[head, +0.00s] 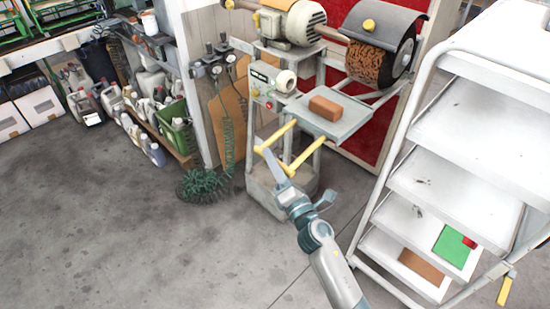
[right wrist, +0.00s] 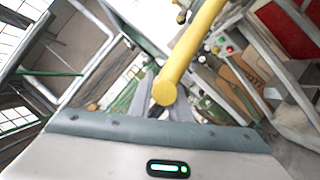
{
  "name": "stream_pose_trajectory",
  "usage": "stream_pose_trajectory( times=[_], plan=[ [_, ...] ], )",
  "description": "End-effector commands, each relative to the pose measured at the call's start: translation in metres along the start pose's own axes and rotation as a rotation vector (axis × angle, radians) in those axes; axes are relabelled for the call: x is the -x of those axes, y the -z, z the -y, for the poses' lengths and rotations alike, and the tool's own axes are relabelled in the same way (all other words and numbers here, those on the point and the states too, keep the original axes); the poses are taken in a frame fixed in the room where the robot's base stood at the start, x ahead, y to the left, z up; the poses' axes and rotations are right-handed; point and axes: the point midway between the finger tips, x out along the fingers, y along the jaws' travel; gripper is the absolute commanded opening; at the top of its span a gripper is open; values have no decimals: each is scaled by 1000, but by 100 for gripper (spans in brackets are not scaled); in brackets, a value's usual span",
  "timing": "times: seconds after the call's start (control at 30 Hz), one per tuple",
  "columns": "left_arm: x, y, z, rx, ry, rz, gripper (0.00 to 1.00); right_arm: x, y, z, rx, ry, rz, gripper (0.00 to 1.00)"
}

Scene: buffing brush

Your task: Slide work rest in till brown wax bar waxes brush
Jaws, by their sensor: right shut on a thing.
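The brown wax bar (head: 325,108) lies on the grey work rest plate (head: 346,122), in front of and below the brush. The round brown brush (head: 378,65) sits under a grey hood, and a gap shows between it and the bar. Two yellow handles stick out from the work rest toward me. My right gripper (head: 268,157) is shut on the outer end of the left yellow handle (head: 278,135). In the right wrist view the yellow handle (right wrist: 190,55) runs up from between the fingers. My left gripper is not in view.
The machine's motor (head: 295,22) and control box (head: 268,85) stand left of the brush. A white shelf cart (head: 455,120) stands close on the right. A green coiled hose (head: 205,184) lies on the floor at left. Bare floor lies in front.

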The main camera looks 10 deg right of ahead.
Motion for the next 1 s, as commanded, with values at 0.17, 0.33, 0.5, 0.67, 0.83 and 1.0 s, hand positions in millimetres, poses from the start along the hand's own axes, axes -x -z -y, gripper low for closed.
stream_pose_trajectory(
  times=[0.17, 0.33, 0.5, 0.67, 0.83, 1.0],
  plan=[
    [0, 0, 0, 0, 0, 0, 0, 0, 0, 1, 1, 1, -2, 36],
    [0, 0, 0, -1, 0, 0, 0, 0, 0, 1, 1, 1, -1, 36],
    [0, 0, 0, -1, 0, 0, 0, 1, 0, 1, 0, 1, -1, 36],
    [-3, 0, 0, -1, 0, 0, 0, 9, 0, 2, 1, 1, -1, 36],
    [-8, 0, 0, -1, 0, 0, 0, 28, 1, 2, 0, 0, -2, 36],
    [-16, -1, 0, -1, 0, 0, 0, 59, 2, 4, 0, 2, -2, 36]
  ],
)
